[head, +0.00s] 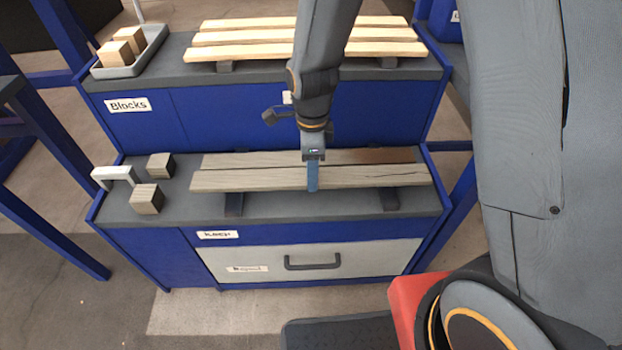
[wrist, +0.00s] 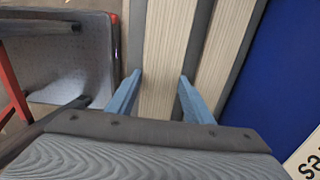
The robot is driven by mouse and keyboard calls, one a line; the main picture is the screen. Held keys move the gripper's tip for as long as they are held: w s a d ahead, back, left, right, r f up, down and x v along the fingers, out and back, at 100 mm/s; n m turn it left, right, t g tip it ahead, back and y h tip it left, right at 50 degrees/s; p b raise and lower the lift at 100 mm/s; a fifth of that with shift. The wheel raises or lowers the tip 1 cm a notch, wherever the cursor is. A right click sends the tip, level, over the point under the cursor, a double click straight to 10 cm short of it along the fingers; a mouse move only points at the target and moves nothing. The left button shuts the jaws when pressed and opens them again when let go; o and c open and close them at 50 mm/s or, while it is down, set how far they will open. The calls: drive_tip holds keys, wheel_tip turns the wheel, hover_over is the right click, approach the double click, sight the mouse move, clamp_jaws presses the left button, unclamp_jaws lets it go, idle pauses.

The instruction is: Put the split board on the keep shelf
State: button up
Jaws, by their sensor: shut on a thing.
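The split board (head: 245,180) is a long grey-brown plank with a dark crack along its right half. It lies level at the front of the keep shelf (head: 170,210), over two dark bearers (head: 234,204). Whether it rests on them or is just above, I cannot tell. My gripper (head: 313,180) points down and is shut on this board near its middle, a blue finger over its front edge. In the wrist view the fingers (wrist: 160,88) stand at either side of a pale board (wrist: 166,45). The far finger is hidden in the head view.
A second plank (head: 250,159) with a dark stain lies just behind. Two wooden blocks (head: 147,199) and a white handle-shaped piece (head: 113,174) stand at the shelf's left. The upper shelf behind holds several pale planks (head: 240,37) and a grey tray (head: 140,66) of blocks. A drawer (head: 365,258) is below.

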drive_tip(key=shift+f, duration=1.7)
drive_tip(key=shift+f, duration=0.1)
drive_tip(key=o, duration=1.2)
wheel_tip(320, 180, up, 12)
drive_tip(key=p, duration=0.1)
drive_tip(key=s+d+r+n, duration=0.3)
drive_tip(key=s+d+n, duration=0.1)
drive_tip(key=n, duration=0.2)
drive_tip(key=s+d+r+n, duration=0.4)
drive_tip(key=s+d+n, duration=0.1)
drive_tip(key=n, duration=0.1)
drive_tip(key=s+d+r+n, duration=0.3)
drive_tip(key=s+d+n, duration=0.1)
drive_tip(key=s+n, duration=0.1)
drive_tip(key=shift+s+d+r+n, duration=0.15)
drive_tip(key=shift+r+n, duration=0.1)
drive_tip(key=shift+n, duration=0.45)
